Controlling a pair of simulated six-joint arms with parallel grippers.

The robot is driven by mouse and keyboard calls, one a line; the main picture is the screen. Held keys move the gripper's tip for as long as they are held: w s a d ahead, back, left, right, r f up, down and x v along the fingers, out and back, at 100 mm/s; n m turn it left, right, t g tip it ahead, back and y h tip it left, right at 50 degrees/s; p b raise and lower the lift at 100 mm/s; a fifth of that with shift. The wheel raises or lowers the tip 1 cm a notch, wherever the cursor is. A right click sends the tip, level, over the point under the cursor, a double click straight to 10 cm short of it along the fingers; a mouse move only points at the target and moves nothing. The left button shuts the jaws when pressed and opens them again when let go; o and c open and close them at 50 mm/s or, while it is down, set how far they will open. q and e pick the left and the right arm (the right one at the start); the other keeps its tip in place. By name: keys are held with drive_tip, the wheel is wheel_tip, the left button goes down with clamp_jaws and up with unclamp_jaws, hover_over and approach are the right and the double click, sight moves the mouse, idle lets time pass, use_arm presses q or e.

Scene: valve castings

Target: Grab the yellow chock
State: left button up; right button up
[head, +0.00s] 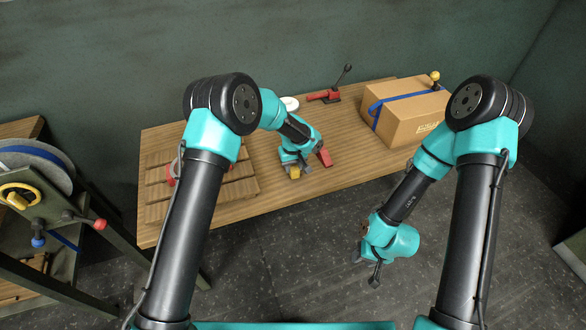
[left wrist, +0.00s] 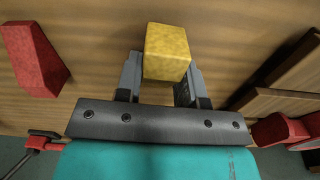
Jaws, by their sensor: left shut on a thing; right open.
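The yellow chock (left wrist: 166,52) is a small block. In the left wrist view it sits between the two fingers of my left gripper (left wrist: 160,82), which is shut on it. In the head view the yellow chock (head: 294,171) shows at the tips of my left gripper (head: 295,168), low at the wooden table. I cannot tell whether the chock touches the table. My right gripper (head: 373,270) is open and empty, out in front of the table's edge and over the dark floor.
A red block (head: 325,157) lies right of the chock; it also shows in the left wrist view (left wrist: 34,58). A slatted wooden pallet (head: 240,188) is at left. A cardboard box (head: 405,118) with a blue strap and a red lever clamp (head: 325,96) stand behind on the wooden table (head: 335,182).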

use_arm(q)
wheel_tip(320, 180, up, 2)
drive_tip(key=shift+r, duration=0.2)
drive_tip(key=s+r, duration=0.1)
drive_tip(key=s, duration=1.5)
drive_tip(key=shift+r, duration=0.1)
